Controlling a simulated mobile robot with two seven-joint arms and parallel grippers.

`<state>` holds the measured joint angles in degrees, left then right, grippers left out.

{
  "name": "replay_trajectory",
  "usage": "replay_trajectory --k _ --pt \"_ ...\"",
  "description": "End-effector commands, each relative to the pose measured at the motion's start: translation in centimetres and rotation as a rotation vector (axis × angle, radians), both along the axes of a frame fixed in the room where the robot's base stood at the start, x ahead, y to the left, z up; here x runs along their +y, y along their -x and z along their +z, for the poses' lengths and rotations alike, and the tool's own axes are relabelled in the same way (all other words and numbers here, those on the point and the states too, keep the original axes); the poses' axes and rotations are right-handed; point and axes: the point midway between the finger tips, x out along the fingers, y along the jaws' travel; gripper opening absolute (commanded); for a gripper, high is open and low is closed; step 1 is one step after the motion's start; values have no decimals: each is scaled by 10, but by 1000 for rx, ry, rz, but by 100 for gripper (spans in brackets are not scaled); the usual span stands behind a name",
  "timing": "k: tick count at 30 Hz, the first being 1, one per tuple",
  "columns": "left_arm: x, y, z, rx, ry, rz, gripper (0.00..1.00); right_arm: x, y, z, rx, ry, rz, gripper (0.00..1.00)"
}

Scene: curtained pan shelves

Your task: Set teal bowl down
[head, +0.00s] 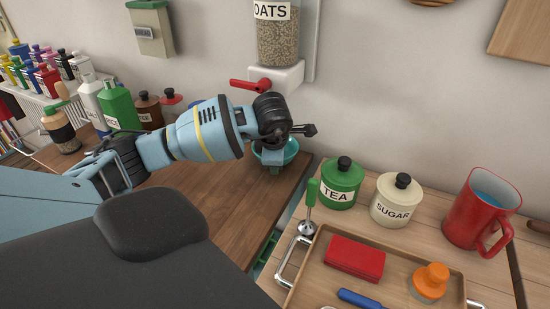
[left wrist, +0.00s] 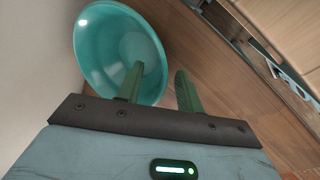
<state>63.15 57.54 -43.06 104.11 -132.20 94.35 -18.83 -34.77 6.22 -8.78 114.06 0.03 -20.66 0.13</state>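The teal bowl (head: 291,149) is at the back right of the dark wooden counter, below the oats dispenser, partly hidden behind my left gripper (head: 274,169). In the left wrist view the bowl (left wrist: 100,45) shows its open inside, with a paler round patch at the bottom. My left gripper (left wrist: 159,72) has its two green fingers apart. One finger overlaps the bowl's inside and the other is just outside its right rim, with a visible gap. The bowl appears to rest on the counter; its underside is hidden. My right gripper is not in view.
The oats dispenser (head: 277,38) with a red lever (head: 248,85) hangs above the bowl. Right of a gap stand a green tea jar (head: 341,186), a sugar jar (head: 396,203), a red jug (head: 480,212) and a tray (head: 318,279). The dark counter's front (head: 225,215) is clear.

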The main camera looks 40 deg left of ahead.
Motion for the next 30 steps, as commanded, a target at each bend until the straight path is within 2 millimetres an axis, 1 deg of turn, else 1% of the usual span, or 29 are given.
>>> replay_trajectory --k 2,5,15,18,22,30 --pt "0 0 -1 1 0 0 36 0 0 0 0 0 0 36" --pt "-2 1 6 -1 0 0 36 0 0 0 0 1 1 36" --pt "-14 16 55 -4 0 -1 36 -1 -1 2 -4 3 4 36" --pt "-17 20 65 -3 0 -1 36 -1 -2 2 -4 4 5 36" --pt "-19 22 72 -2 0 1 36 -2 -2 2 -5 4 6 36" --pt "-19 23 72 0 0 0 36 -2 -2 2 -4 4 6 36"
